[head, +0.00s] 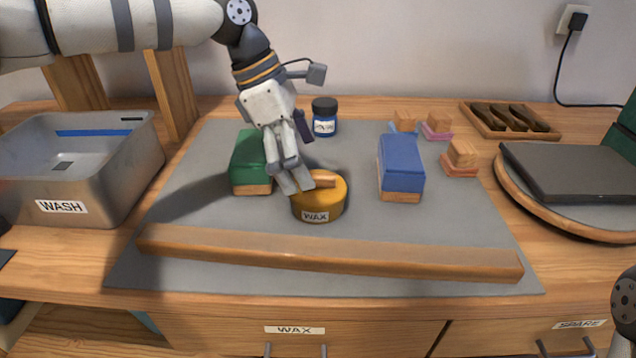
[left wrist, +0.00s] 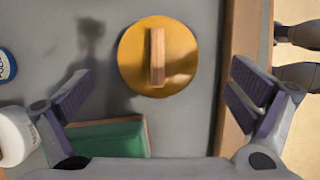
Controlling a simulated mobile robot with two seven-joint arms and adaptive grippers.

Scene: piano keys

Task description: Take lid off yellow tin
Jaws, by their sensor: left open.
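The yellow tin (head: 335,208) labelled WAX stands upright on the grey mat, with its round yellow lid (head: 337,187) on top. The lid has a wooden bar handle (head: 321,179). In the left wrist view the lid (left wrist: 133,62) shows from above, its handle (left wrist: 157,56) running up and down the picture. My left gripper (head: 296,182) is open and empty at the tin's upper left, its fingers pointing down and partly covering the lid. In the wrist view the handle lies between and ahead of the spread fingers. My right gripper is not in view.
A green block (head: 249,160) stands left of the tin and a blue block (head: 400,165) right. A blue jar (head: 324,117) is behind. A long wooden bar (head: 330,255) lies in front. A metal WASH basin (head: 75,180) is at left. The mat between tin and blue block is clear.

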